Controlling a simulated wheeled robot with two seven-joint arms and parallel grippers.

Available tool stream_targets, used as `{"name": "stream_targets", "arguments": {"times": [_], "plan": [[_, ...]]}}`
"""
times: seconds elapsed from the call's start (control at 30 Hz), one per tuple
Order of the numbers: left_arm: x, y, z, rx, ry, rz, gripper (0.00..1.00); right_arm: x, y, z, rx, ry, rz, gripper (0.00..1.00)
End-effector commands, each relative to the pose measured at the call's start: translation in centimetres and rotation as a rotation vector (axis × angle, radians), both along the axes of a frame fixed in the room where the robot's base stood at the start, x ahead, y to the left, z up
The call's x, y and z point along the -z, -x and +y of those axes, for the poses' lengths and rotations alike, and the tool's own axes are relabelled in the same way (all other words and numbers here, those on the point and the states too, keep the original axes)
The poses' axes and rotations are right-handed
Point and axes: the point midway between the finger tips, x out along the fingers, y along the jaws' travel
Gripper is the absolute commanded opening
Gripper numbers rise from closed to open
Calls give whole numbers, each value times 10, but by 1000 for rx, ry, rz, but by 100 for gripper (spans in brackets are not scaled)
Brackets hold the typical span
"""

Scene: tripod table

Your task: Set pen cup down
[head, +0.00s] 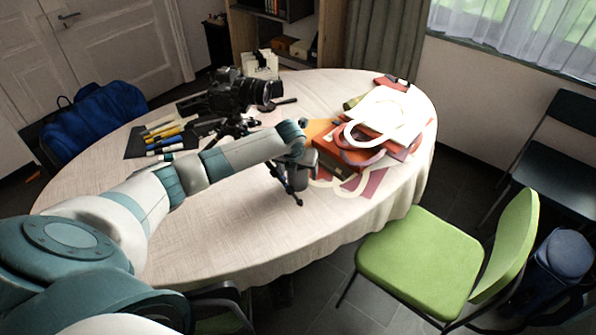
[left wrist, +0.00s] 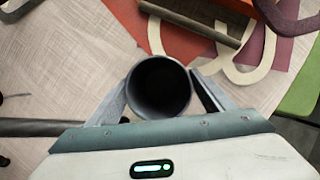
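The pen cup (left wrist: 160,88) is a grey, round, open-topped cup with a dark inside; I see no pens in it. In the left wrist view it sits between the two fingers of my left gripper (left wrist: 161,78), which appear to press on both sides. In the head view my left gripper (head: 297,163) is low over the front right of the table (head: 235,215), with the grey cup (head: 311,161) partly hidden by it. I cannot tell whether the cup's base touches the cloth. My right gripper is not in view.
Dark thin legs (head: 291,187) stand close under my gripper. A camera (head: 238,92) on a tripod, and pens on a dark mat (head: 133,143), are farther left. The front-middle cloth is clear.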

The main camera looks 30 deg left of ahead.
Motion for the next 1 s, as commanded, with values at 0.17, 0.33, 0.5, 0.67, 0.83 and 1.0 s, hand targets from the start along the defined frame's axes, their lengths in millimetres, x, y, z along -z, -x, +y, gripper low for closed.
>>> {"name": "stream_targets", "arguments": {"times": [0.17, 0.33, 0.5, 0.67, 0.83, 1.0], "plan": [[-1, 0, 0, 0, 0, 0, 75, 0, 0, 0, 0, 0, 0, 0], [-6, 1, -1, 1, 1, -2, 75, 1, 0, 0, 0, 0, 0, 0], [-20, 6, -2, 2, -1, -3, 75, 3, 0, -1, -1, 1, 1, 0], [-42, 15, -5, 2, -1, -3, 75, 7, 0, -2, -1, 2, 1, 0], [-71, 26, -9, 2, 0, -4, 75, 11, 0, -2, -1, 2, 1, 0], [-95, 36, -12, 0, 0, -2, 75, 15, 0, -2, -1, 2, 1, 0]]}}
